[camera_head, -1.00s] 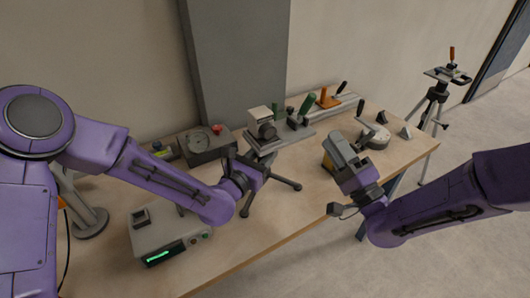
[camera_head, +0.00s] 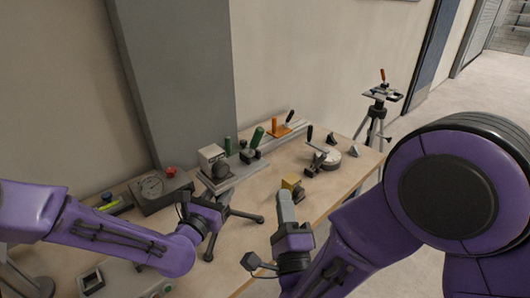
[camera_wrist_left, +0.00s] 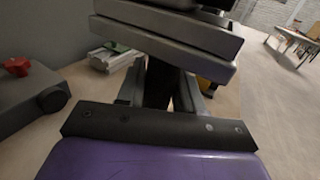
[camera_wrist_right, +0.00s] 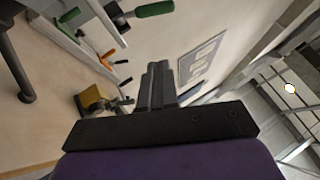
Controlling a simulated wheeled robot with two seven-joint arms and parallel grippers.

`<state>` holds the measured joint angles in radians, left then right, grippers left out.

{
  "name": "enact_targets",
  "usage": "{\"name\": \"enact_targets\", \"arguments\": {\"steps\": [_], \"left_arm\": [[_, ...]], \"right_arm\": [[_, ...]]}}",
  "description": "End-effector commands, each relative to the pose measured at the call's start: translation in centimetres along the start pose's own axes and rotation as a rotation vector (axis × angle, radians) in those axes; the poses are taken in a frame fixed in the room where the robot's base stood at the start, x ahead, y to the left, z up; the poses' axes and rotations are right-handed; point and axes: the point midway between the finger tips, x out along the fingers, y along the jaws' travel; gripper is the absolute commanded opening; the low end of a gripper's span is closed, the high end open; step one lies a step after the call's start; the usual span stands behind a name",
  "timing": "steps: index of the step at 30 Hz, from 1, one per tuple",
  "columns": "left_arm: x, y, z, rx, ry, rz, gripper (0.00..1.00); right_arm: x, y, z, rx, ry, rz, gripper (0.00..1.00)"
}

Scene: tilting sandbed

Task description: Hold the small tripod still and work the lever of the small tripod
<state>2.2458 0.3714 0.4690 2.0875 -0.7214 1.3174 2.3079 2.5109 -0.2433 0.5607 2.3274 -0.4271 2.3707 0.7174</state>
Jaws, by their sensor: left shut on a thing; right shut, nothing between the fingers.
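The small tripod stands on the table with dark spread legs (camera_head: 243,215) and a flat grey top plate (camera_wrist_left: 170,38). A cream block with a dark round part (camera_head: 212,158) shows at its top. My left gripper (camera_head: 197,212) is at the tripod just under the plate. In the left wrist view its fingers (camera_wrist_left: 160,88) are shut on the dark tripod column. My right gripper (camera_head: 285,205) is shut and empty, right of the tripod and apart from it. Its closed fingers also show in the right wrist view (camera_wrist_right: 157,85). I cannot make out the tripod's lever clearly.
A yellow block (camera_head: 292,184) is close beyond my right fingertips. A gauge box (camera_head: 152,187) with a red knob stands left of the tripod. Green-handled clamps (camera_head: 253,143) and an orange-handled clamp (camera_head: 285,128) are behind. A tall tripod (camera_head: 376,112) stands beyond the table.

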Motion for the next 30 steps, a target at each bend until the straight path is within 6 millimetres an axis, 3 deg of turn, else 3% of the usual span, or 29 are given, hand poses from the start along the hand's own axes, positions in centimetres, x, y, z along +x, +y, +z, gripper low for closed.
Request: {"name": "enact_targets", "arguments": {"steps": [5, 16, 21, 30], "left_arm": [[0.0, 0.0, 0.0, 0.0, -0.001, 0.0, 0.0], [0.0, 0.0, 0.1, 0.0, -0.001, 0.0, 0.0], [0.0, 0.0, 0.1, 0.0, -0.001, 0.0, 0.0], [0.0, 0.0, 0.1, 0.0, -0.002, 0.0, 0.0]], "right_arm": [[2.4, -0.1, -0.1, 0.003, 0.004, -0.002, 0.0], [10.3, 0.0, 0.2, 0.002, 0.0, -0.002, 0.0], [12.0, 0.0, 2.1, 0.0, -0.001, -0.001, 0.0], [12.7, 0.0, 2.9, 0.0, -0.001, 0.001, 0.0]]}}
